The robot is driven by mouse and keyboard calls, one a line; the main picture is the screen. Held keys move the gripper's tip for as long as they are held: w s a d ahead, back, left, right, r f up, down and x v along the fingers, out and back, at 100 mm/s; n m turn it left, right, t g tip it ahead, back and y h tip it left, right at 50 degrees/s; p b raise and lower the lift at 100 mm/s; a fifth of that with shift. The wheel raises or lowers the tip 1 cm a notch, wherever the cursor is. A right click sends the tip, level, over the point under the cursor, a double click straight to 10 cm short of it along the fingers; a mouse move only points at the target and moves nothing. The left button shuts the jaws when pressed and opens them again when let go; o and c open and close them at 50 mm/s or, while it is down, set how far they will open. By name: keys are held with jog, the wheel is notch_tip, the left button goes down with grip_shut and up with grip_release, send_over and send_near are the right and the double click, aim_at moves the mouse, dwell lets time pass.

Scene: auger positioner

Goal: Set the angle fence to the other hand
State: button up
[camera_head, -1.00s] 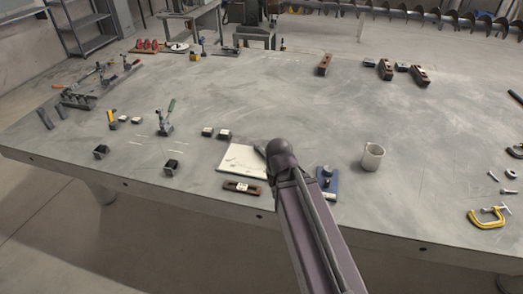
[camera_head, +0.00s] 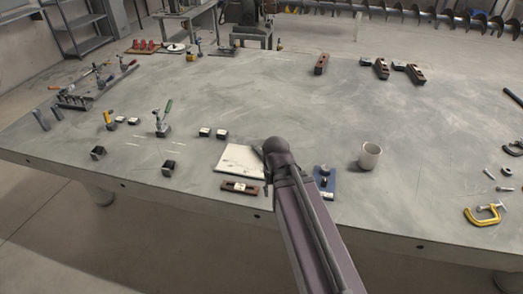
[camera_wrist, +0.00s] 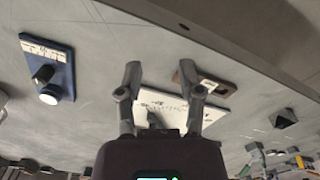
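My gripper (camera_wrist: 161,67) is open and empty in the wrist view, its two fingers apart. It hangs above the white sheet (camera_wrist: 155,105), which has dark marks on it. In the head view my own arm hides the gripper and part of the sheet (camera_head: 236,158). A dark bar assembly with toggle clamps (camera_head: 98,84) lies along the table's left side, far from my gripper. An upright toggle clamp with a green handle (camera_head: 162,120) stands nearer. I cannot tell for certain which part is the angle fence.
A brown level (camera_head: 240,187) lies by the sheet, and a blue plate with a black knob (camera_wrist: 48,70) lies beside it. A mug (camera_head: 369,156) and a yellow clamp (camera_head: 484,215) stand right. Small dark blocks (camera_head: 170,167) sit left. The table's middle is mostly clear.

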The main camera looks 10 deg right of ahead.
notch_tip(320, 180, up, 7)
jog(key=n+p, duration=0.1)
jog(key=p, duration=0.6)
send_over(260, 150)
jog(key=s+d, duration=0.1)
jog(key=s, duration=0.3)
jog(key=shift+s+r, duration=0.1)
jog(key=shift+s, duration=0.15)
notch_tip(260, 150, down, 14)
jog(key=b, duration=1.3)
jog(key=shift+r+b, duration=0.1)
jog(key=shift+b, duration=0.25)
grip_shut()
